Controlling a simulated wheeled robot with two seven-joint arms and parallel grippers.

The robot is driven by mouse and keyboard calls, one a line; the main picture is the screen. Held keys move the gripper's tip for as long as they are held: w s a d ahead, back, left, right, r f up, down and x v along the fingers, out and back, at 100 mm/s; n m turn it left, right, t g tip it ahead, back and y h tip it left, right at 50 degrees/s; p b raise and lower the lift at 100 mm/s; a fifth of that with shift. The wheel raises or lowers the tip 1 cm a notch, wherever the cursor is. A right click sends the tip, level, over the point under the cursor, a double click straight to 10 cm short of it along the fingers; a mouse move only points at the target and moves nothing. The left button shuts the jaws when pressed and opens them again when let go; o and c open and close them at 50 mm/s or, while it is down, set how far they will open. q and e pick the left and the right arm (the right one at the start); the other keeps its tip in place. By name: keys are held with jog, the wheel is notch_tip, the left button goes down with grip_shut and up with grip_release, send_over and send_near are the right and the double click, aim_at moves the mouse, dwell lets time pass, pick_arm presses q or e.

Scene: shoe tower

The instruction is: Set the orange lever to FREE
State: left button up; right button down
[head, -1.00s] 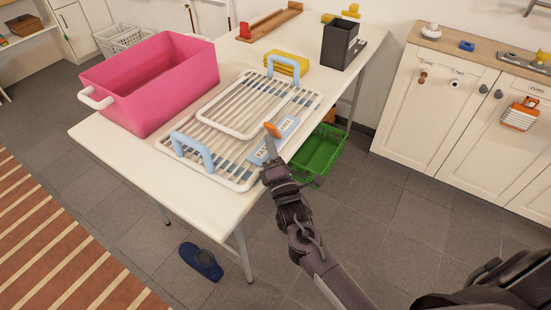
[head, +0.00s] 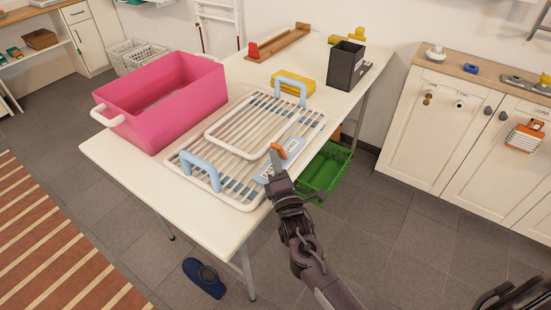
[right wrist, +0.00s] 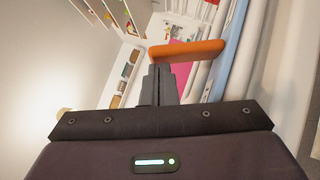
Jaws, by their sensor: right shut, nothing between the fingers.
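The orange lever (head: 279,150) sits at the right edge of a white rack with pale blue handles (head: 200,165) on the table. A pale blue label plate (head: 291,147) with dark lettering lies beside it; one word is partly behind my gripper. My right gripper (head: 275,160) is shut and empty, its tips at the lever. The right wrist view shows the lever as an orange bar (right wrist: 187,50) just beyond and to the right of the closed fingertips (right wrist: 160,80). Whether they touch I cannot tell.
A pink bin (head: 165,100) stands left of the rack. A green crate (head: 322,172) is below the table's right edge. The table's front left is clear.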

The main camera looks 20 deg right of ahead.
aim_at(279, 150)
jog(key=shift+w+d+r+p, duration=0.1)
jog(key=shift+r+p, duration=0.3)
jog(key=shift+p, duration=0.2)
jog(key=m+p, duration=0.1)
jog(key=p, duration=0.1)
jog(key=r+m+g+p, duration=0.1)
jog(key=p, duration=0.1)
jog(key=d+r+g+p, duration=0.1)
jog(key=p, duration=0.1)
jog(key=shift+w+m+h, duration=0.35)
jog(key=shift+m+h, duration=0.05)
jog(key=m+g+p, duration=0.1)
jog(key=p, duration=0.1)
jog(key=w+d+m+g+p, duration=0.1)
jog(key=p, duration=0.2)
jog(key=d+r+m+g+p, duration=0.1)
jog(key=g+p, duration=0.1)
jog(key=p, duration=0.1)
jog(key=shift+w+d+y, duration=0.1)
jog(key=shift+w+y, duration=0.2)
jog(key=shift+w, duration=0.05)
jog(key=shift+w+d+f+m+g+y+p, duration=0.15)
jog(key=shift+w+d+m+g+y+p, duration=0.25)
jog(key=shift+p, duration=0.35)
jog(key=shift+w+d+f+m+g+y+p, duration=0.15)
jog(key=shift+m+g+p, duration=0.3)
jog(key=shift+p, duration=0.3)
jog(key=shift+s, duration=0.1)
